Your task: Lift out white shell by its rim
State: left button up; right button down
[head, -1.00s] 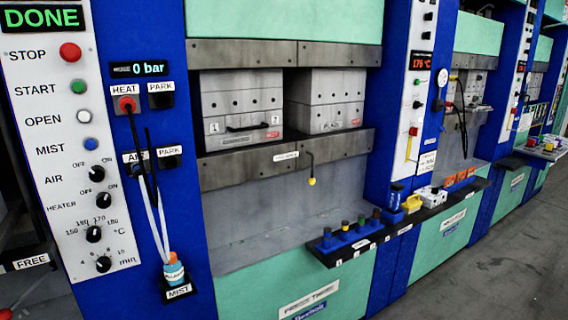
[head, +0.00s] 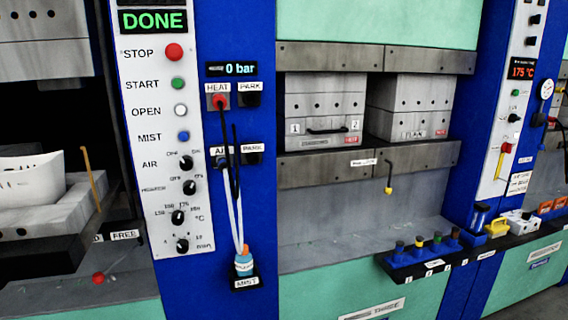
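The white shell (head: 32,180) is at the left edge of the head view, cut off by the frame. It is a bowl-like white piece with a raised rim and small dark marks on its side. It sits on a grey mould block (head: 75,208) in the open press at the left. The upper grey mould half (head: 45,30) hangs above it with a dark gap between. Neither of my grippers is in view.
A yellow-orange rod (head: 92,180) stands at the right of the mould, in front of the opening. A control panel (head: 165,130) reading DONE, with hoses (head: 232,200) and a mist bottle (head: 243,263), is beside it. A red knob (head: 98,278) is below.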

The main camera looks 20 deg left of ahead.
aim_at(44, 183)
jog(key=u, duration=1.9)
